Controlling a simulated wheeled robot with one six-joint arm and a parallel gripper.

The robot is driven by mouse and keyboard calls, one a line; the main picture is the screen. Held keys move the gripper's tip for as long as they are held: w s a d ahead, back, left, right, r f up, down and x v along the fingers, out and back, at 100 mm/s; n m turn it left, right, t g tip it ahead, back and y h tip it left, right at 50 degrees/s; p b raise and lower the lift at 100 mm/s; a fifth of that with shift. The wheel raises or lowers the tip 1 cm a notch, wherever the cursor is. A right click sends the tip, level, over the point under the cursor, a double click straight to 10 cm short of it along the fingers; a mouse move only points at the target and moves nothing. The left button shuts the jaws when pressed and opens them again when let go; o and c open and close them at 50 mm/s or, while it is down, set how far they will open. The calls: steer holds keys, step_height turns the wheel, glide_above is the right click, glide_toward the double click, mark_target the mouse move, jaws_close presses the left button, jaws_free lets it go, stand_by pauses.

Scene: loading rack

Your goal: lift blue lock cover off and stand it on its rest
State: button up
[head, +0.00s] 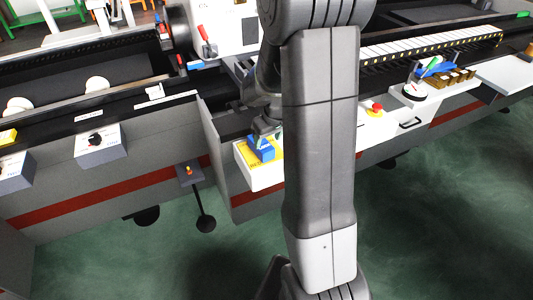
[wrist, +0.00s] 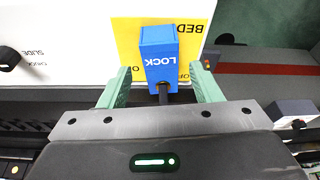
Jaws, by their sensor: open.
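The blue lock cover (wrist: 160,60), lettered LOCK, is on the yellow label (wrist: 204,22) of a white control box. A short dark post shows at its near end. My gripper (wrist: 161,69) is open, with one green finger on each side of the cover and a narrow gap on both sides. In the head view the cover (head: 261,150) is on the front of the box (head: 262,177), with my gripper (head: 265,130) just above it, partly hidden by my arm. I cannot make out the cover's rest in either view.
A black knob (wrist: 8,58) is left of the cover in the wrist view. In the head view, a grey box with a dark knob (head: 95,139) is to the left. A red button (head: 375,108) and a dark handle (head: 410,124) are to the right.

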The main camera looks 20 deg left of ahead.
mark_target(265, 147)
steer(key=shift+b+x, duration=1.45)
steer(key=shift+x, duration=1)
steer(key=shift+c, duration=0.5)
steer(key=c, duration=0.8)
steer(key=shift+r+p, duration=2.45)
steer(key=shift+r, duration=1.35)
